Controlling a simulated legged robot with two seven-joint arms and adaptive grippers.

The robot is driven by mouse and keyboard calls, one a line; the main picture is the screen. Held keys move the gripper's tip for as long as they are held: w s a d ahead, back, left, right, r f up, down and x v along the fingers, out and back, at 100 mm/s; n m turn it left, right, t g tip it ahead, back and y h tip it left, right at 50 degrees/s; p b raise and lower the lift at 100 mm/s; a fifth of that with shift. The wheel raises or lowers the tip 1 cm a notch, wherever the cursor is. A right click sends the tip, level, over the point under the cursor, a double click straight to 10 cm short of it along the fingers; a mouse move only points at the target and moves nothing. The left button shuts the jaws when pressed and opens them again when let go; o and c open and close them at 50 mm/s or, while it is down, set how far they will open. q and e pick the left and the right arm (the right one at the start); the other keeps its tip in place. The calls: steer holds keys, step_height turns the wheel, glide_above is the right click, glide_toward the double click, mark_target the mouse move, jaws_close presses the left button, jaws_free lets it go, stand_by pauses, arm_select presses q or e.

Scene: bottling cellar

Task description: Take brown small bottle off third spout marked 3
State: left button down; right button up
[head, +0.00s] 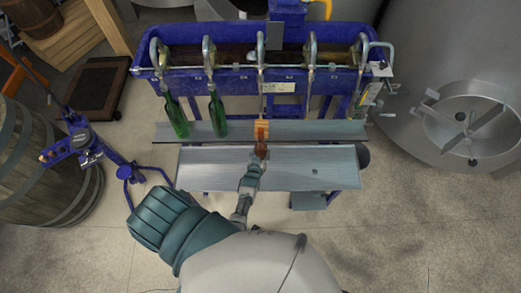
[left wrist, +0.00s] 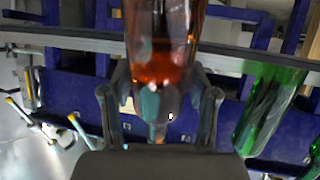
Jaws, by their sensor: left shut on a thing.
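The small brown bottle (head: 261,150) is in my left gripper (head: 256,161) near the third spout (head: 261,62), the middle one of the row. In the left wrist view the amber glass of the bottle (left wrist: 160,45) fills the space beyond the two fingers of my left gripper (left wrist: 160,100), which are shut around its narrower part. I cannot tell whether the spout tip is inside the neck. My right gripper is not in view.
Two green bottles (head: 177,115) (head: 217,112) stand under the first and second spouts, left of my gripper. The blue filler trough (head: 180,75) is behind. A grey front shelf (head: 320,168) is mostly bare. A barrel (head: 40,165) stands left, a steel tank (head: 430,60) right.

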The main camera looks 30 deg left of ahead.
arm_select(q)
steer(key=shift+s+d+r+p, duration=0.25)
steer(key=shift+s+d+p, duration=0.15)
steer(key=shift+s, duration=0.2)
steer(key=shift+s+d+r+p, duration=0.2)
steer(key=shift+s+d+p, duration=0.2)
steer(key=shift+s, duration=0.25)
steer(key=shift+s+d+r+p, duration=0.25)
steer(key=shift+s+d+p, duration=0.15)
steer(key=shift+s, duration=0.2)
